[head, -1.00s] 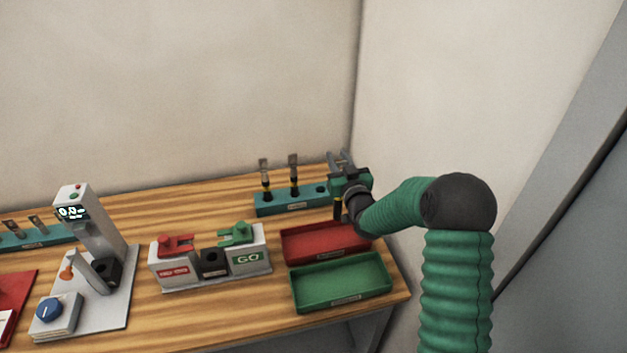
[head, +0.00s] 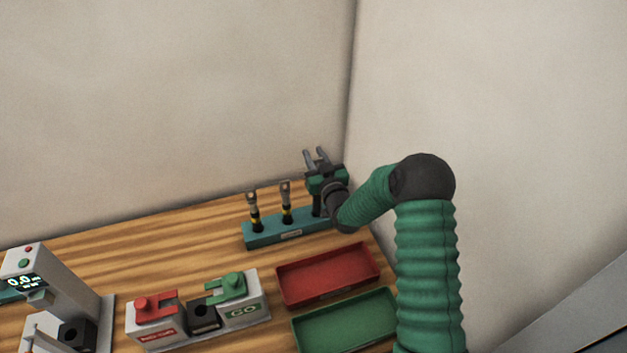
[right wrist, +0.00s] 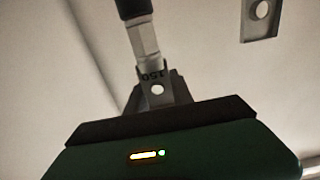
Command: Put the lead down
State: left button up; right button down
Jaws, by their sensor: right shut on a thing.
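My right gripper (head: 315,155) is at the right end of the teal rack (head: 265,240), against the back wall. It is shut on the lead. In the right wrist view the lead (right wrist: 144,40) shows as a metal lug marked 150 with a hole, and a black sleeve. My left gripper is not in view.
Two other leads (head: 255,213) (head: 286,205) stand upright in the rack. A red tray (head: 285,294) and a green tray (head: 300,335) lie in front, both empty. A GO/NO-GO gauge block (head: 240,312) stands left of them. A tester with a display (head: 30,270) is at far left.

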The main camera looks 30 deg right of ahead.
notch_tip(320, 180, down, 5)
jog(key=shift+w+f+p, duration=0.15)
jog(key=shift+f+p, duration=0.05)
jog(key=shift+p, duration=0.3)
jog(key=c, duration=1.1)
grip_release()
